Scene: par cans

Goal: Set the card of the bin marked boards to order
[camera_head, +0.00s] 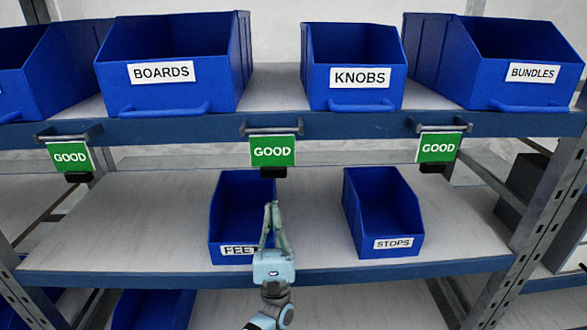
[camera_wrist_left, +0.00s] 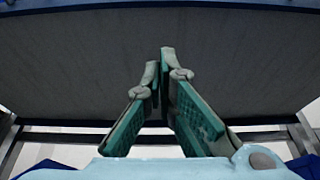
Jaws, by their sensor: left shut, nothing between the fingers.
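The blue bin marked BOARDS (camera_head: 120,92) stands on the upper shelf, left of the middle. Green cards reading GOOD hang below the shelf's front edge: one at the left (camera_head: 69,156), one in the middle (camera_head: 272,150) and one at the right (camera_head: 438,147). The left and middle cards lie to either side below the BOARDS bin; I cannot tell which is its own. My left gripper (camera_head: 271,206) is shut and empty, pointing up below the middle card, in front of the FEET bin. In the left wrist view its fingertips (camera_wrist_left: 162,58) meet under a grey shelf panel.
Bins marked KNOBS (camera_head: 322,95) and BUNDLES (camera_head: 490,92) share the upper shelf (camera_head: 280,82). Bins marked FEET (camera_head: 225,225) and STOPS (camera_head: 385,225) stand on the lower shelf (camera_head: 130,225). A metal upright (camera_head: 545,220) stands at the right.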

